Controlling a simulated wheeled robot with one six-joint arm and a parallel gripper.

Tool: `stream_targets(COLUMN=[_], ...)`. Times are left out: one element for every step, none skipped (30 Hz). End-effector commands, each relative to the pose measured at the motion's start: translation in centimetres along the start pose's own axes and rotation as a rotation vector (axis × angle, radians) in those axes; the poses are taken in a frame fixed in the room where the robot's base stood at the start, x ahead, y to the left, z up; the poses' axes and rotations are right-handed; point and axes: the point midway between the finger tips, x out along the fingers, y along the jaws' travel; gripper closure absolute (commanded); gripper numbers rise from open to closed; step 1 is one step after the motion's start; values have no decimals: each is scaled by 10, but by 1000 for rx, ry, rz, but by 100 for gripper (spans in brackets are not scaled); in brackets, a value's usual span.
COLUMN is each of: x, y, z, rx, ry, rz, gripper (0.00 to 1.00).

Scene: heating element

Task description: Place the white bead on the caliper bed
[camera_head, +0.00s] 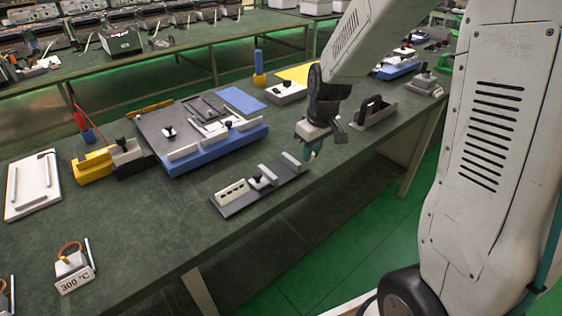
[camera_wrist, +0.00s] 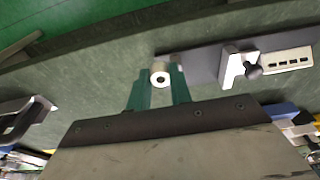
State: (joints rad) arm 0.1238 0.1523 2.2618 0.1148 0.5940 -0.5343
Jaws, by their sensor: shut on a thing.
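The caliper bed (camera_head: 283,185) is a long dark grey plate near the table's front edge. It carries a slotted white block (camera_head: 232,192) at its left end, a white slider with a black knob (camera_head: 263,178) in the middle and a white block (camera_head: 294,161) at its right end. My gripper (camera_head: 307,155) is just right of that end. In the wrist view its green fingers (camera_wrist: 160,84) are shut on the white bead (camera_wrist: 160,77), a short cylinder with a dark hole. The bed (camera_wrist: 203,64) lies behind and right of the bead there. The bead is not clear in the head view.
A blue fixture (camera_head: 215,148) with a grey top stands behind the bed. A dark grey holder (camera_head: 376,112) stands right of my gripper. A 300 °C sign (camera_head: 75,281) is at the front left. The table between sign and bed is clear.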

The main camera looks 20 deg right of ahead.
Motion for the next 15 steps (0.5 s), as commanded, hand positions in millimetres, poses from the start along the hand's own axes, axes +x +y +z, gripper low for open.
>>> stream_targets(x=[4, 5, 7, 8, 10, 11, 12, 12, 13, 14, 14, 15, 15, 15, 16], y=[-12, -18, -24, -29, -33, -39, -42, -44, -47, -48, -50, -51, -52, -53, -56], z=[-10, -15, -22, -26, -30, -35, -38, -41, -44, -46, -46, -48, -48, -50, -52], rx=[-7, -6, -5, -6, -4, -3, -2, -1, 1, 2, 2, 3, 4, 4, 4], ry=[-2, -1, -1, -1, -2, -2, -1, -1, 0, -1, -1, -1, -1, -1, -1], rz=[-2, -2, -1, -1, -1, -1, -1, 0, 0, 0, 0, 0, 0, 0, 0], gripper=[100, 100, 100, 100, 100, 100, 100, 100, 100, 100, 100, 100, 100, 100, 100])
